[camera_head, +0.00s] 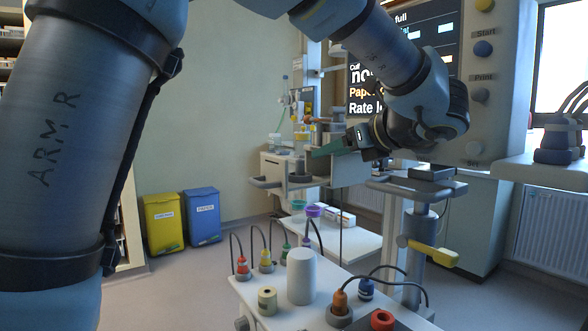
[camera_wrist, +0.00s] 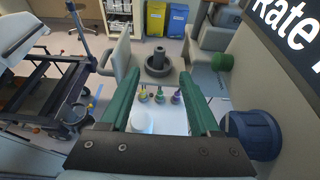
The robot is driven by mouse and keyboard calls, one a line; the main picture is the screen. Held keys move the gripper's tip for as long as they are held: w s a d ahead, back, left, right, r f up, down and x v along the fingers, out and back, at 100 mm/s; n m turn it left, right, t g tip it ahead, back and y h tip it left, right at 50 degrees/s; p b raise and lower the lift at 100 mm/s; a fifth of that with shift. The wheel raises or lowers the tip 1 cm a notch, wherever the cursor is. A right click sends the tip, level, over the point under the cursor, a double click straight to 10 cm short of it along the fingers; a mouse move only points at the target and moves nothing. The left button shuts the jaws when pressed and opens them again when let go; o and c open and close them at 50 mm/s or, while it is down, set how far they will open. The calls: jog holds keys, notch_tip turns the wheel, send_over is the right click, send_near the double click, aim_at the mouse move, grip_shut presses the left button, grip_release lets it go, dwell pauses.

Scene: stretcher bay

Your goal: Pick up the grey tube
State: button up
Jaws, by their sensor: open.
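A dark grey upright tube (camera_wrist: 158,52) stands in a wide dark round base (camera_wrist: 158,70) in the wrist view, beyond my fingertips. In the head view, a dark grey upright shape (camera_head: 299,167), likely the same tube, shows just left of my gripper (camera_head: 320,151). My gripper's green fingers (camera_wrist: 158,76) are spread wide with nothing held between them. The gap between tube and fingertips is hard to judge. A pale grey-white cylinder (camera_head: 302,276) stands on the white table, and it also shows in the wrist view (camera_wrist: 141,121).
The white table (camera_head: 342,272) also holds small coloured plugs with cables and a beige roll (camera_head: 267,300). A pole with a yellow lever (camera_head: 434,252) stands at right. A yellow bin (camera_head: 165,223) and a blue bin (camera_head: 202,215) stand by the wall, with clear floor before them.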

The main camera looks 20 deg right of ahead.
aim_at(303, 161)
jog(key=p+x, duration=0.3)
jog(key=x, duration=0.8)
jog(key=shift+a+r, duration=0.1)
jog(key=shift+s, duration=0.1)
grip_shut()
